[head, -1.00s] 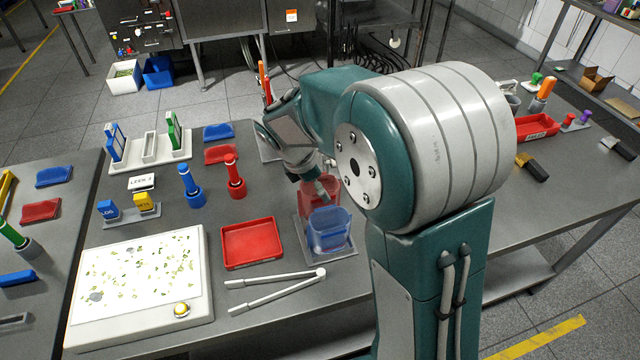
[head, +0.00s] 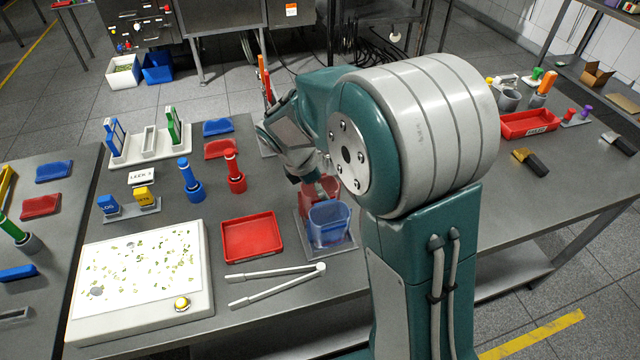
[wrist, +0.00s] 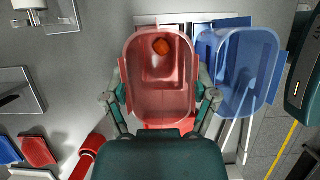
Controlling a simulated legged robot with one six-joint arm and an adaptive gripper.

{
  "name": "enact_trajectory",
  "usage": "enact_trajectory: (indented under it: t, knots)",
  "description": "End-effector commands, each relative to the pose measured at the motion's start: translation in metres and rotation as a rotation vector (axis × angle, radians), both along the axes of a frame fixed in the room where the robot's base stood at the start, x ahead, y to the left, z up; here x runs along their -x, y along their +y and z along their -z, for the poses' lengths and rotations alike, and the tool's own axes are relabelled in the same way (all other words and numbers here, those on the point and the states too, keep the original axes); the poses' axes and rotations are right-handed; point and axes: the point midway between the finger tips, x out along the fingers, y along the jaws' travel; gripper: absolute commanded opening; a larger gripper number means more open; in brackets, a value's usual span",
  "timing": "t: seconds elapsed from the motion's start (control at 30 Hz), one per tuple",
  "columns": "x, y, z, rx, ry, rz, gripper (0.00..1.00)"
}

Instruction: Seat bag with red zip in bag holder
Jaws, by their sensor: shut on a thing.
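My gripper (head: 312,178) is low over the table. In the wrist view its fingers (wrist: 161,100) sit on both sides of a red see-through container (wrist: 162,75) and are shut on it. The red container also shows in the head view (head: 326,186), partly hidden by my arm. A small orange thing shows within its outline. I see no clear zip, so I cannot tell whether it is the bag with red zip. A white rack (head: 150,156) at the back left holds a blue-framed and a green-framed upright piece, with a slot between them. I cannot tell whether this is the bag holder.
A blue see-through container (head: 329,222) stands close beside the red one and shows in the wrist view (wrist: 247,72). White tongs (head: 275,285), a red tray (head: 249,238), a red bottle (head: 235,174) and a blue bottle (head: 190,181) stand nearby. A lit white panel (head: 140,280) fills the front left.

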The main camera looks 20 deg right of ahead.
Motion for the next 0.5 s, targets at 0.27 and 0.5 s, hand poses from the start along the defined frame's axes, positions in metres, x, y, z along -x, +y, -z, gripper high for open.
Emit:
enact_trajectory:
  t: [0.27,0.5]
  knots:
    - [-0.0001,0.0000,0.0000,0.000,0.000,0.000,1.00]
    - [-0.0002,0.0005,-0.0013,0.000,-0.001,0.000,1.00]
